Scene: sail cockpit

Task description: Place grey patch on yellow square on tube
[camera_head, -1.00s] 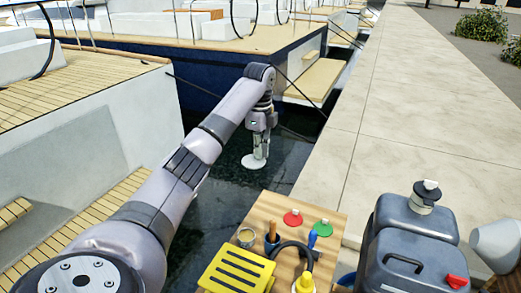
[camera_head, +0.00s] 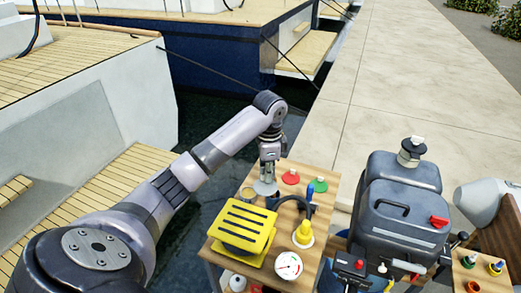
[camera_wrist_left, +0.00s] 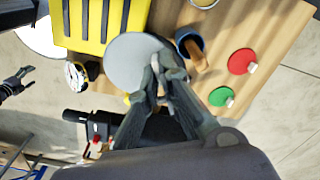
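The grey patch (camera_wrist_left: 130,58) is a round flat disc. In the left wrist view my left gripper (camera_wrist_left: 162,78) is shut on the small tab on its face. In the head view my left gripper (camera_head: 268,178) holds the patch (camera_head: 265,188) low by the far left edge of the wooden table. I cannot tell whether the patch touches the tabletop. A yellow box with black slots (camera_head: 241,224) lies nearer to me. I cannot make out a yellow square on a tube. A dark claw, apparently my right gripper (camera_wrist_left: 18,82), shows at the left wrist view's left edge, its fingers apart.
A dark tank (camera_head: 399,210) stands to the right. Water and moored boats lie to the left.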

